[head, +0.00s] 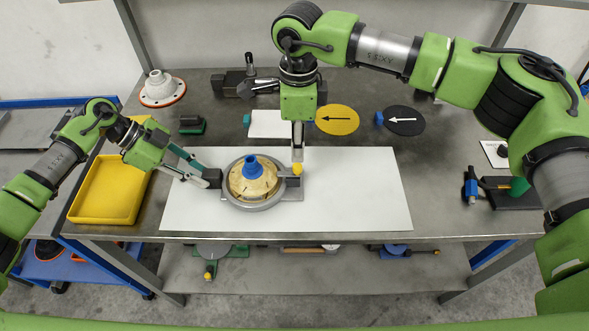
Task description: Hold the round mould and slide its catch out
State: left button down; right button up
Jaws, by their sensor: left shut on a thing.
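The round mould (231,197) lies on the white mat, with a grey rim, a tan segmented inside and a blue cone (253,168) in its middle. My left gripper (212,179) is shut on the dark block at the mould's left side. The catch, with a yellow knob (297,169), is at the mould's right side. My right gripper (298,155) points down just above and behind the knob. Its fingers overlap in this view, so I cannot tell whether they are open or touch the knob.
The white mat (350,200) is clear right of the mould. A yellow tray (108,190) stands at the left. Behind are a yellow oval (338,120) and a black oval (404,120) with arrows. A white flanged part (161,90) stands back left; tools (471,187) lie right.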

aim_at(297, 166)
jog(key=shift+f, duration=3.45)
grip_shut()
